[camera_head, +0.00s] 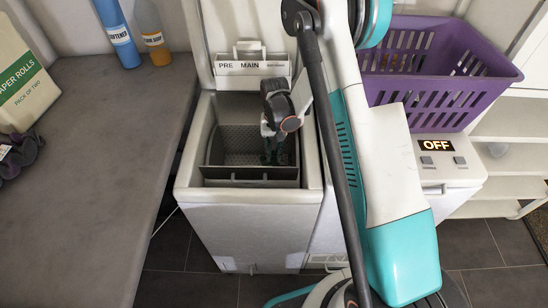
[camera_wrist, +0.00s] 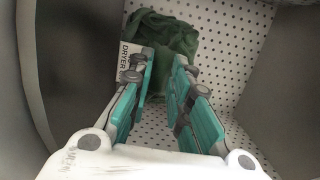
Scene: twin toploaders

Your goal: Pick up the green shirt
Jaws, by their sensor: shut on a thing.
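The green shirt (camera_wrist: 172,32) is a dark green crumpled cloth in the perforated drum (camera_wrist: 222,25), at the top of the wrist view. My gripper (camera_wrist: 163,62) reaches down into the drum, with the shirt between and beyond its fingertips. It is shut on the shirt, its fingers still spread apart by the cloth. In the head view my gripper (camera_head: 272,150) is inside the open toploader (camera_head: 250,215). The shirt is mostly hidden there by the gripper and the drum wall.
A white piece lettered DRYER (camera_wrist: 130,60) lies against the shirt's left side. A purple basket (camera_head: 445,65) stands on the right machine, whose display reads OFF (camera_head: 437,146). The grey counter (camera_head: 100,200) at left holds a paper-rolls pack (camera_head: 25,90), dark cloth (camera_head: 20,155) and bottles (camera_head: 120,40).

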